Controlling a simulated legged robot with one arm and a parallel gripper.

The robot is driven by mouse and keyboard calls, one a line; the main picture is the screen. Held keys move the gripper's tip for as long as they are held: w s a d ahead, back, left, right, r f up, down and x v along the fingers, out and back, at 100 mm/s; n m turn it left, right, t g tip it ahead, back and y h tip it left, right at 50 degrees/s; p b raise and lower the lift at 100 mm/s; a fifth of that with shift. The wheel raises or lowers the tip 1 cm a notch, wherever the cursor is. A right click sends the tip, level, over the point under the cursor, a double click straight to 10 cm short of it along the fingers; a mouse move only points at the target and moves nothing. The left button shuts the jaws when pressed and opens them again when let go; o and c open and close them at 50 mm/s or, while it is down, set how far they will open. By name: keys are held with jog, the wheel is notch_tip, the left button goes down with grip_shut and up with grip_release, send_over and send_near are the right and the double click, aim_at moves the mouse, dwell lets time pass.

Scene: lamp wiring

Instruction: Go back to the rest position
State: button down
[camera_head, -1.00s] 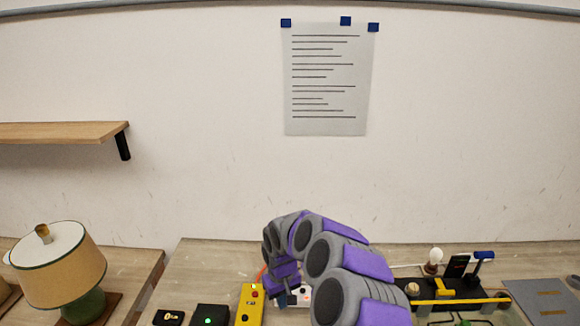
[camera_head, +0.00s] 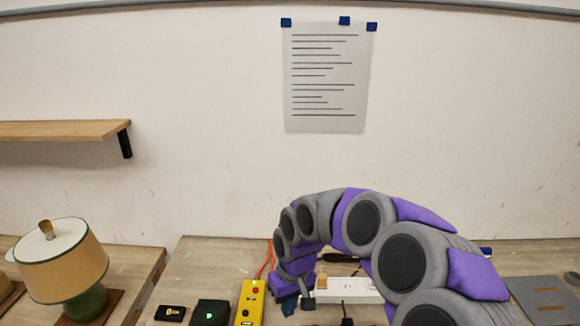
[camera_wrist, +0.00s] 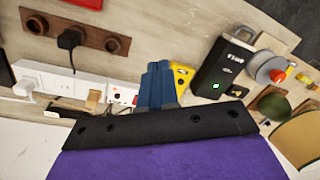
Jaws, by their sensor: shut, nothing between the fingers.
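My gripper (camera_head: 289,307) hangs low over the table's front area in the head view, at the left end of my arched arm. In the wrist view its blue fingers (camera_wrist: 158,84) are together, with nothing between them. A white power strip (camera_head: 345,291) lies just right of the gripper in the head view. It also shows in the wrist view (camera_wrist: 62,82), left of the fingers, with plugs in it. I cannot tell how high the fingers are above the table.
A yellow device (camera_head: 250,301), a black box with a green light (camera_head: 210,313) and a small dark item (camera_head: 170,313) lie left of the gripper. A lamp (camera_head: 65,262) stands further left. A grey plate (camera_head: 540,298) lies at right. My arm hides much of the table's right side.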

jog(key=s+d+r+m, duration=0.1)
jog(key=s+d, duration=0.3)
jog(key=s, duration=0.6)
jog(key=s+d+r+m, duration=0.2)
jog(key=s+d, duration=0.3)
jog(key=s, duration=0.5)
jog(key=s+d+r+m+g+h+b, duration=0.1)
jog(key=s+d, duration=0.4)
jog(key=s, duration=0.5)
jog(key=shift+s+d+r+m, duration=0.25)
jog(key=shift+r+m, duration=0.3)
jog(key=shift+m, duration=0.35)
